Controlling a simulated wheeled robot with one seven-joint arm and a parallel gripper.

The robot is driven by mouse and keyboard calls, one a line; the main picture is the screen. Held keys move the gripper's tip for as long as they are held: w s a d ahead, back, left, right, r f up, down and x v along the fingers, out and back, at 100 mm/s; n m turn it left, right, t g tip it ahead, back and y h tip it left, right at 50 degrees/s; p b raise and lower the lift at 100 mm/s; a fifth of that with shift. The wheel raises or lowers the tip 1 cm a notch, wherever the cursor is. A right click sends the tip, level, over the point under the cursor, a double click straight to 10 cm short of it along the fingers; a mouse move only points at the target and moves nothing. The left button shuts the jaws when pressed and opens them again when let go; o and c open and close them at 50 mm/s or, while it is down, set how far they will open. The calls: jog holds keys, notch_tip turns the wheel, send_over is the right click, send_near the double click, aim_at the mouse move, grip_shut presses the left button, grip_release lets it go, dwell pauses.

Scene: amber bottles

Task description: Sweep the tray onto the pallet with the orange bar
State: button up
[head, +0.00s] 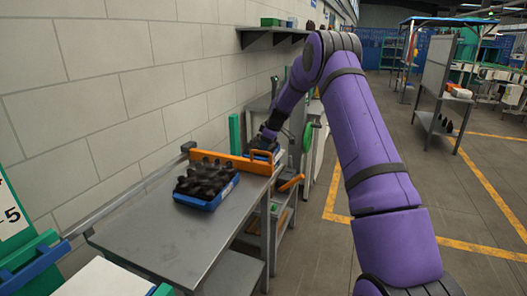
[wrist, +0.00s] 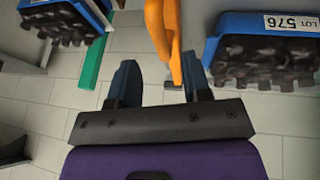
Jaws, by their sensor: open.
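A blue tray (head: 207,201) packed with dark amber bottles sits on the grey metal table in the head view. A blue tray labelled LOT 576 (wrist: 232,22) shows at the right of the wrist view. The orange bar (head: 222,159) stands across the table's far end, behind the tray. In the wrist view the orange bar (wrist: 160,30) reaches down between my fingertips, nearer the right finger. My gripper (wrist: 160,82) is open; I cannot tell whether a finger touches the bar. In the head view my gripper (head: 262,147) is partly hidden at the bar's right end. I cannot make out the pallet.
The metal table (head: 150,235) is clear in front of the tray. A block wall runs along the left. A green post (head: 234,133) stands behind the bar. Another blue tray of bottles (wrist: 60,8) shows at upper left in the wrist view. Open floor lies right.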

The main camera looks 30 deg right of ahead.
aim_at(263, 152)
jog(key=shift+x, duration=2.35)
grip_shut()
